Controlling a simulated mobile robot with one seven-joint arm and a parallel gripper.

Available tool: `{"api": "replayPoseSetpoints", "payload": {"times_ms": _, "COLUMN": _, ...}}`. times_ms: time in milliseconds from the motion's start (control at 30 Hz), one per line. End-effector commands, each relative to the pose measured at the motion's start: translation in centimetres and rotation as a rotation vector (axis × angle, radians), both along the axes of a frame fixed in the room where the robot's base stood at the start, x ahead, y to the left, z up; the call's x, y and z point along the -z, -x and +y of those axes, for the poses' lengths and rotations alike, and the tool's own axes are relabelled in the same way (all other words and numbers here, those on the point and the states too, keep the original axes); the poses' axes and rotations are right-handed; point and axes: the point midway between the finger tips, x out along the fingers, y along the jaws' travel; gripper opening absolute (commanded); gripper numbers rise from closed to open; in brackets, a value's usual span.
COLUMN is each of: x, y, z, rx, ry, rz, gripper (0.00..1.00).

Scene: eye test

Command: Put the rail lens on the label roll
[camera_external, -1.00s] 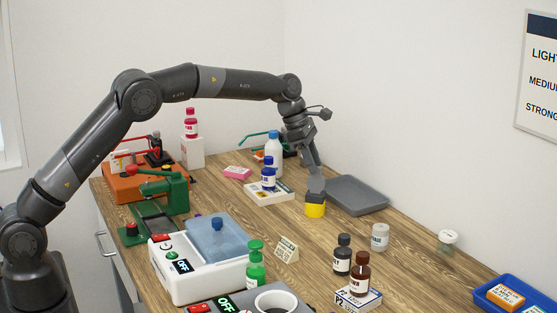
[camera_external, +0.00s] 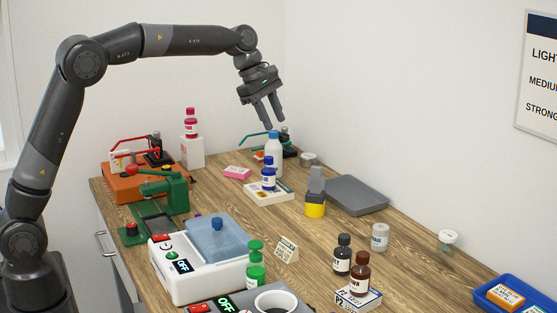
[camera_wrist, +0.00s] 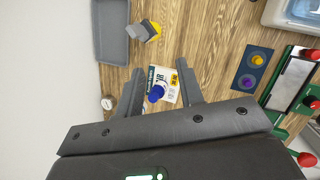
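A grey upright piece with a dark base, which I take for the rail lens (camera_external: 317,180), stands on a short yellow round thing, which I take for the label roll (camera_external: 315,211). In the wrist view the grey piece (camera_wrist: 135,31) and the yellow one (camera_wrist: 154,30) show at the top, beside the tray. They touch; nothing holds them. My gripper (camera_external: 275,124) is high above the back of the table, up and left of them. Its fingers (camera_wrist: 158,91) are apart with nothing gripped; a blue-capped bottle shows between them, well below.
A grey tray (camera_external: 357,195) lies right of the stack. A blue-capped bottle (camera_external: 268,177) on a white box (camera_external: 269,195) and a tall white bottle (camera_external: 274,156) stand left of it. A white device (camera_external: 200,282) is in front. Bare wood shows around the stack's front.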

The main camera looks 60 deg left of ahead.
Motion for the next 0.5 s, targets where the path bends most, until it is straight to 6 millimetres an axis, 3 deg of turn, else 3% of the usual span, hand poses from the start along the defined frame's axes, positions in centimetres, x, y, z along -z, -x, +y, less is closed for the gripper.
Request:
{"api": "replayPoseSetpoints", "payload": {"times_ms": 33, "x": -1.2, "y": 2.0, "z": -0.1, "rx": 0.066, "ry": -0.03, "rz": -0.027, "gripper": 0.34}}
{"api": "replayPoseSetpoints", "payload": {"times_ms": 200, "x": -3.3, "y": 8.3, "z": -0.3, "rx": 0.311, "ry": -0.146, "rz": -0.105, "gripper": 0.34}}
{"api": "replayPoseSetpoints", "payload": {"times_ms": 500, "x": -4.2, "y": 20.0, "z": -0.8, "rx": 0.757, "ry": -0.374, "rz": -0.225, "gripper": 0.34}}
